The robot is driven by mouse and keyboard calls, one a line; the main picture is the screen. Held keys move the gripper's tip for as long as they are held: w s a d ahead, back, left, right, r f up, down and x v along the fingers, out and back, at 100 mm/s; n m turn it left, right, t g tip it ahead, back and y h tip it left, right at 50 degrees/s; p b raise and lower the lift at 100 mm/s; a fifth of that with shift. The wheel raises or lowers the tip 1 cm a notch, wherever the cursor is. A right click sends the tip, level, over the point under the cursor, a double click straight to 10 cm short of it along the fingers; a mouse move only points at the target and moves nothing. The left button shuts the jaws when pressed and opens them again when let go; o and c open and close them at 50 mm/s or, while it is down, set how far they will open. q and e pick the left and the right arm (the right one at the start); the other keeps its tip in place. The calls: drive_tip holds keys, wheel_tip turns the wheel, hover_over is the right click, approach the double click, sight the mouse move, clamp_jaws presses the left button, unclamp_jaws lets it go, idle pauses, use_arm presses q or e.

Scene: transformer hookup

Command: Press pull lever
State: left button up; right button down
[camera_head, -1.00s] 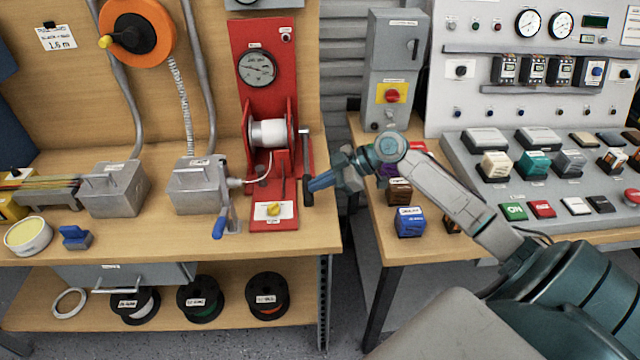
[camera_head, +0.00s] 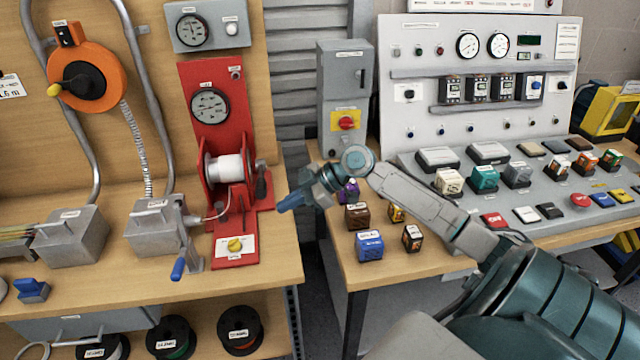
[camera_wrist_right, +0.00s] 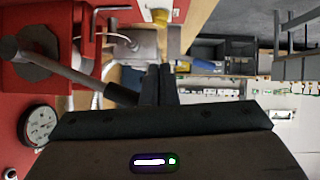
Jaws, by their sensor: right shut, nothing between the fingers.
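The red pull tester (camera_head: 212,120) stands on the left workbench, with a round gauge, a white spool and a yellow knob. A dark-handled lever (camera_head: 262,182) is on its right side; I take it for the pull lever. In the right wrist view a grey bar with a dark end, apparently this lever (camera_wrist_right: 75,75), runs from the red tester toward my fingers. My right gripper (camera_head: 282,207) is shut and empty, just right of the lever, with a small gap in the head view. In the wrist view its fingertips (camera_wrist_right: 160,72) show beside the bar's end; contact is unclear. My left gripper is out of view.
A grey clamp box (camera_head: 155,228) with a blue handle stands left of the tester. Small blocks, including a blue one (camera_head: 369,246), sit on the right bench below my right arm. A grey switch box (camera_head: 343,90) stands behind. A gap separates the benches.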

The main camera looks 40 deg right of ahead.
use_arm(q)
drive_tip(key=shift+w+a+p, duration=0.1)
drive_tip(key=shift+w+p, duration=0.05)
drive_tip(key=shift+p, duration=0.15)
use_arm(e)
drive_tip(key=v, duration=0.7)
drive_tip(key=shift+r, duration=0.35)
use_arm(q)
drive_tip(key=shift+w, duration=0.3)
use_arm(e)
drive_tip(key=shift+d, duration=0.15)
